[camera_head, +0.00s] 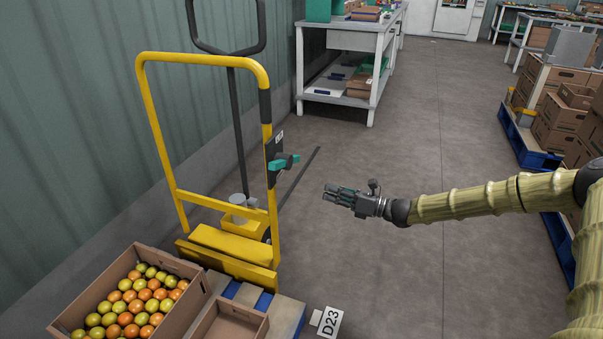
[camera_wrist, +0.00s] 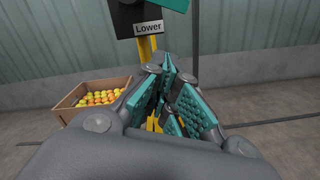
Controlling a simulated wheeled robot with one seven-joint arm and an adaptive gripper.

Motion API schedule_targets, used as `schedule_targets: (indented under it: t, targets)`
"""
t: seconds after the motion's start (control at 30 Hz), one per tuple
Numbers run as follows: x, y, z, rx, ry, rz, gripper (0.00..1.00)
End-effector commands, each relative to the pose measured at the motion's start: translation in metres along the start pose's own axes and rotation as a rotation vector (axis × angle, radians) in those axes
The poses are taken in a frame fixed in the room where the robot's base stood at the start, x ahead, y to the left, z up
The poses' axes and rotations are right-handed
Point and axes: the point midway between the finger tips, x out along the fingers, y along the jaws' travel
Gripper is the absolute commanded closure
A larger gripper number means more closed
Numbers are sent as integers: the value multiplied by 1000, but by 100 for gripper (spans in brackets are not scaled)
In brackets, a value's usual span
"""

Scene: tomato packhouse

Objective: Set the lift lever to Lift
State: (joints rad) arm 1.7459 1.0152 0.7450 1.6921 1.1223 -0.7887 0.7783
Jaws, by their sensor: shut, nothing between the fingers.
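The lift lever (camera_head: 283,162) is a teal handle on a dark plate fixed to the right post of the yellow lift frame (camera_head: 204,58). It points sideways to the right, roughly level. In the wrist view the dark plate carries a label reading "Lower" (camera_wrist: 148,28), and a piece of the teal lever (camera_wrist: 175,5) shows at the top edge. My gripper (camera_head: 328,192) is shut and empty, to the right of the lever and a little lower, apart from it. Its teal-padded fingers (camera_wrist: 168,75) show in the wrist view. The upper part of the plate is out of the wrist view.
A box of tomatoes (camera_head: 195,302) and an empty carton (camera_head: 262,329) sit by the frame's base, near a D23 sign (camera_head: 330,322). A white workbench (camera_head: 372,75) stands behind. Cartons on a blue pallet (camera_head: 522,140) stand right. The floor between is clear.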

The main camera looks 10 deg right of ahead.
Motion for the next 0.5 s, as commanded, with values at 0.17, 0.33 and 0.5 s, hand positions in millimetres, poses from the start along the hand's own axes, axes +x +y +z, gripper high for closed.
schedule_targets:
  t: [0.17,0.33,0.5]
  targets:
    - [1,0,-1,-1,2,0,100]
    - [12,0,-2,-1,4,1,100]
    - [38,0,-3,-1,3,2,100]
